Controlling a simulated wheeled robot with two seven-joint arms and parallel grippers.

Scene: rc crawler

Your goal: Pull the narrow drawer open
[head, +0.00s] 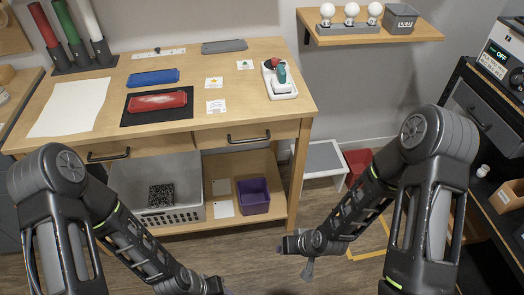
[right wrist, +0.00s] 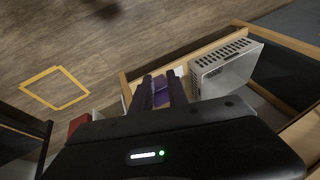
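The workbench (head: 222,63) has two closed drawers under its top. The right drawer front (head: 290,130) looks the narrower and has a dark bar handle (head: 248,138). The wider left drawer (head: 165,145) has a similar handle (head: 108,155). My right gripper (head: 300,256) is low in front of the bench, below and right of the narrow drawer's handle, touching nothing. In the right wrist view its two dark fingers (right wrist: 161,90) stand apart with nothing between them. My left forearm runs to the bottom edge of the head view, and its fingers are out of frame.
The lower shelf holds a grey crate (head: 158,190) and a purple bin (head: 253,196). A white step stool (head: 322,160) and a red bin (head: 357,165) stand right of the bench. Floor in front is clear, with a yellow tape outline (right wrist: 55,88).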

